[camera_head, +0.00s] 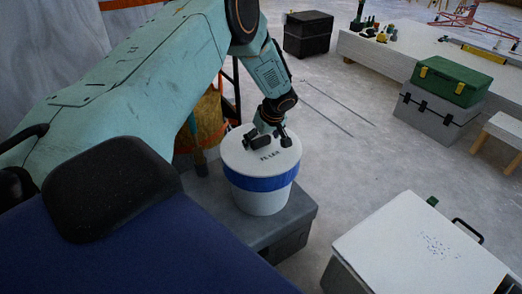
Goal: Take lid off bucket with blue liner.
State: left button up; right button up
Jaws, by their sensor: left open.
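A white bucket (262,201) with a blue band (262,184) around its upper part stands upright on a grey block (292,222). Its white lid (250,167) with dark lettering is on top and covers the inside, so the liner within is hidden. My left gripper (270,142) is open and points down over the back part of the lid, near its middle. I cannot tell whether the fingers touch the lid or its handle. My right gripper is not in view.
A white-topped case (415,245) with a black handle stands at the lower right. A green toolbox (451,80) sits on a grey case (432,111) farther back. A black box (308,34) stands at the back. Floor between them is clear.

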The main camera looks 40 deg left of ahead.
pick_arm(q)
jog(key=shift+r, duration=0.1)
jog(key=shift+c, duration=0.8)
jog(key=shift+w, duration=0.1)
jog(key=c, duration=1.2)
